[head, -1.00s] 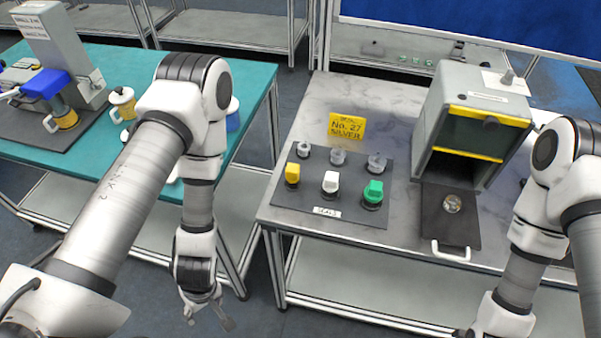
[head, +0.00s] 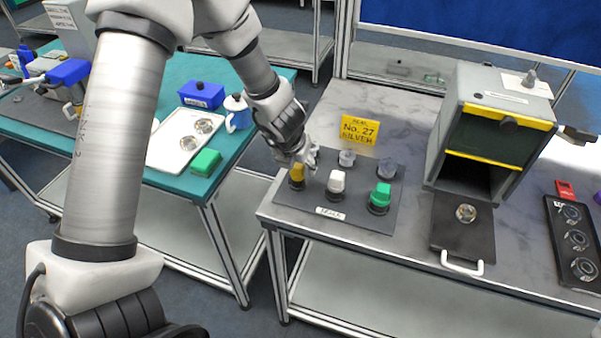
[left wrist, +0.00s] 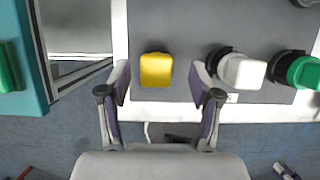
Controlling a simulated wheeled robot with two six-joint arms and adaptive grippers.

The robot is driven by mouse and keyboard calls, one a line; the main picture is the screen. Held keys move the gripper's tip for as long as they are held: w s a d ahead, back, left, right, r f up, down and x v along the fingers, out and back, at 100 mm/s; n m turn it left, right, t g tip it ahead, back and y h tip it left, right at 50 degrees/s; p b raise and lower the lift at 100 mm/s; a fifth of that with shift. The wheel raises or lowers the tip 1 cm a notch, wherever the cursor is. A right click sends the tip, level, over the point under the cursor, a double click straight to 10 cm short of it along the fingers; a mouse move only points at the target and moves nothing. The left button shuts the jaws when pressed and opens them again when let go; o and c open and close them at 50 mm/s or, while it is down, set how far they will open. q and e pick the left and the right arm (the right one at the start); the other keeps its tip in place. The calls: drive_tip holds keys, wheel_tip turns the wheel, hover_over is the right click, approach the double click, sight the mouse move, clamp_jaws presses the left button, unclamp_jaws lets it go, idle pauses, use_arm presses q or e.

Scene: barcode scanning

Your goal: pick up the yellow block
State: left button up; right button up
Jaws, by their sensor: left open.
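The yellow block (head: 296,173) stands at the left end of the front row on the dark grey mat (head: 340,213), on the metal table. In the left wrist view the yellow block (left wrist: 156,70) lies ahead of and between the fingertips, with a gap on both sides. My left gripper (head: 308,158) is open and empty, at the block and partly in front of it in the head view. The left wrist view shows both fingers of the left gripper (left wrist: 162,78) apart. My right gripper is not in view.
A white block (head: 336,182) and a green block (head: 380,195) stand in the same row to the right. Clear pieces (head: 346,158) stand behind. A grey box with an open front (head: 490,140) stands further right. A yellow sign (head: 359,130) is behind the mat.

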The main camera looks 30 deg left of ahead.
use_arm(q)
drive_tip(key=shift+x, duration=0.95)
drive_tip(key=shift+a+f, duration=0.1)
drive_tip(key=shift+f, duration=0.15)
drive_tip(key=shift+a, duration=0.15)
clamp_jaws()
drive_tip(key=shift+r, duration=0.1)
